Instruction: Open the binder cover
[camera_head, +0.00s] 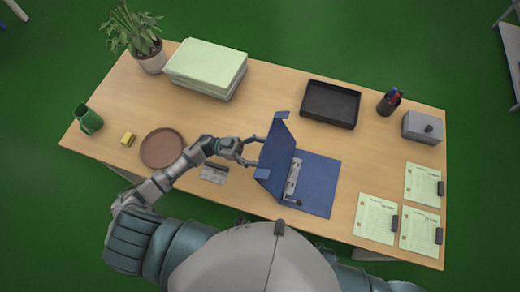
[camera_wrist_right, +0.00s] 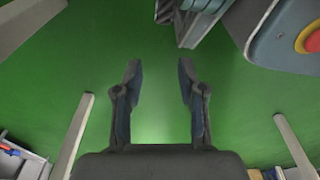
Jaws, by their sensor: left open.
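The blue binder (camera_head: 318,186) lies on the wooden table, right of centre. Its cover (camera_head: 276,155) stands raised at the left side, roughly upright, and the metal ring mechanism (camera_head: 293,178) shows inside. My left gripper (camera_head: 256,152) is open at the left, outer side of the raised cover, with its fingertips close to it. I cannot tell whether they touch it. My right gripper (camera_wrist_right: 158,80) shows in the right wrist view, open and empty above the green floor. It does not show in the head view.
A brown round tray (camera_head: 162,148), a yellow sponge (camera_head: 127,139) and a green mug (camera_head: 89,119) lie to the left. A paper stack (camera_head: 207,66), a black tray (camera_head: 331,104), a pen cup (camera_head: 389,102) and a grey box (camera_head: 422,127) stand behind. Note sheets (camera_head: 376,217) lie at the right.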

